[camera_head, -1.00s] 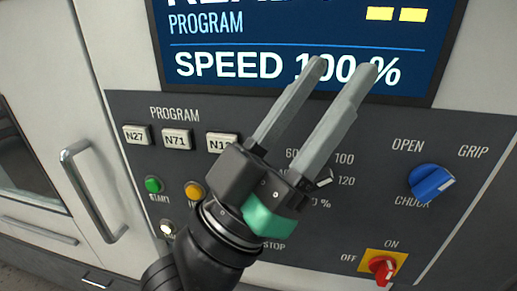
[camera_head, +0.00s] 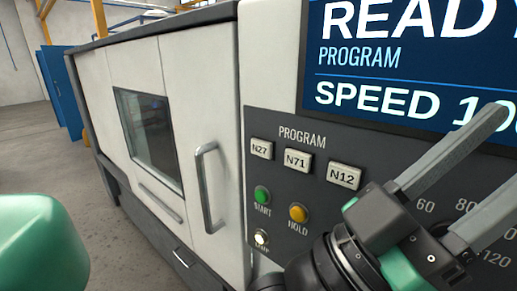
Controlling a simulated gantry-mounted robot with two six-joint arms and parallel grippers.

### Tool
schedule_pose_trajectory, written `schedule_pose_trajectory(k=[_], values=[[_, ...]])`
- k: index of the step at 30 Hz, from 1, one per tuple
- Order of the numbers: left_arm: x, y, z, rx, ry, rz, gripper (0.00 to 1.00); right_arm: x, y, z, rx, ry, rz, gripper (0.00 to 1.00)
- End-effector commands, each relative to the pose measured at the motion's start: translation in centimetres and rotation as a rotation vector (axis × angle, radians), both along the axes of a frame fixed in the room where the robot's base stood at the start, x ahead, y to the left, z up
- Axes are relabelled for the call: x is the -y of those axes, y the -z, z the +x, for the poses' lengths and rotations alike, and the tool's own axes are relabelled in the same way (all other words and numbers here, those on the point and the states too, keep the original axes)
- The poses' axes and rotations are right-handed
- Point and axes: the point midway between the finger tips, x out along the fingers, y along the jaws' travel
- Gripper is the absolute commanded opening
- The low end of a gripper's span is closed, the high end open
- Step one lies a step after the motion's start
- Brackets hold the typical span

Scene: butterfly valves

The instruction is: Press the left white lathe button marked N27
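The white N27 button (camera_head: 261,149) is the leftmost of three white buttons under the word PROGRAM on the dark lathe panel. Nothing covers it and nothing touches it. My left gripper (camera_head: 508,152) is at the lower right, with its arm coming up from the bottom of the view. Its two grey fingers are apart and empty and point up and to the right, away from N27. The gripper is to the right of and below the button, in front of the panel's speed dial area. My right gripper is not in view.
Beside N27 are the buttons N71 (camera_head: 298,160) and N12 (camera_head: 344,176). Below are a green START button (camera_head: 262,194) and a yellow HOLD button (camera_head: 298,212). A door handle (camera_head: 208,187) stands out left of the panel. A green rounded part of mine (camera_head: 40,245) fills the lower left.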

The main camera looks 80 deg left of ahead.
Motion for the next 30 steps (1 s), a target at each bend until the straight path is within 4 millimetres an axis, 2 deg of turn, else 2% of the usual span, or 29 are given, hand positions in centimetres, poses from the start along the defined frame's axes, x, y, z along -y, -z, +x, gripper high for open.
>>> schedule_pose_trajectory(k=[4, 5, 12, 13, 30], values=[[0.00, 0.00, 0.00, 0.000, 0.000, 0.000, 0.49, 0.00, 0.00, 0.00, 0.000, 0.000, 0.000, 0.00], [0.00, 0.00, 0.00, 0.000, 0.000, 0.000, 0.45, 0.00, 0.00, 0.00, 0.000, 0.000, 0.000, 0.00], [0.00, 0.01, 0.01, 0.000, 0.000, 0.000, 0.02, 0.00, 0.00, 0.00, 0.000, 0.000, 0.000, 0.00], [0.00, 0.00, 0.00, 0.000, 0.000, 0.000, 0.00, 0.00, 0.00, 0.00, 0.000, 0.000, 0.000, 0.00], [0.00, 0.00, 0.00, 0.000, 0.000, 0.000, 0.00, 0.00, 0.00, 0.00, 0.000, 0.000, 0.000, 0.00]])
